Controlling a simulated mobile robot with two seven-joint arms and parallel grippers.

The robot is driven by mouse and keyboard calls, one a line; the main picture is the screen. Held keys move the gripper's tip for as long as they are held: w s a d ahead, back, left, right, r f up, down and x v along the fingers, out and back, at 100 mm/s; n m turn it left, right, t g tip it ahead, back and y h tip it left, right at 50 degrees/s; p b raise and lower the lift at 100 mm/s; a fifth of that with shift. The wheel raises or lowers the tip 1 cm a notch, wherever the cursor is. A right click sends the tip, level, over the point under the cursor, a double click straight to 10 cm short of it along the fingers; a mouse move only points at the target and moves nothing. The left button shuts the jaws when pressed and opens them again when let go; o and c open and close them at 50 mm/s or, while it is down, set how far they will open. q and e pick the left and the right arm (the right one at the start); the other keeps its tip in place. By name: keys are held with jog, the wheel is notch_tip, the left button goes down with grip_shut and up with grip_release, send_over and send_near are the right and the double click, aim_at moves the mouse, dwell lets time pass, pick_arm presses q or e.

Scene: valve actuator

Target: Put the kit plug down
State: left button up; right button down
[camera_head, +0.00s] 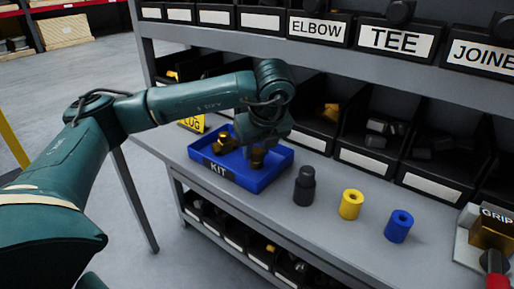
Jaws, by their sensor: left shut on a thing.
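The blue tray labelled KIT (218,170) sits on the left part of the grey bench. My left arm reaches in from the left, and its gripper (257,147) points down over the right half of the tray. It is shut on a small brass piece, which I take to be the kit plug (258,158). The piece is low inside the tray's outline; I cannot tell whether it touches the tray floor. Another brass fitting (224,144) lies in the tray to the left. The gripper's fingers are partly hidden by its dark body. My right gripper is not in view.
To the right on the bench stand a black cylindrical part (305,187), a yellow cylinder (351,204) and a blue cylinder (398,226). A block marked GRIP (491,236) stands at the right edge. Labelled black bins (369,160) line the back, with a shelf above.

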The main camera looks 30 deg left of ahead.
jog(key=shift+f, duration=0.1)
pick_arm(q)
jog(key=o, duration=1.1)
jog(key=shift+c, duration=0.2)
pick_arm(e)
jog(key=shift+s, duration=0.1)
pick_arm(q)
jog(key=shift+r, duration=0.1)
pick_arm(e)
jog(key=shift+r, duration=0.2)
pick_arm(q)
jog(key=p+v, duration=0.2)
jog(key=v, duration=1)
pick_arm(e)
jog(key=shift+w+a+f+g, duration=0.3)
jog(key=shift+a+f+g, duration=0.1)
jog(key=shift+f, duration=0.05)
pick_arm(q)
jog(key=shift+s+d, duration=0.1)
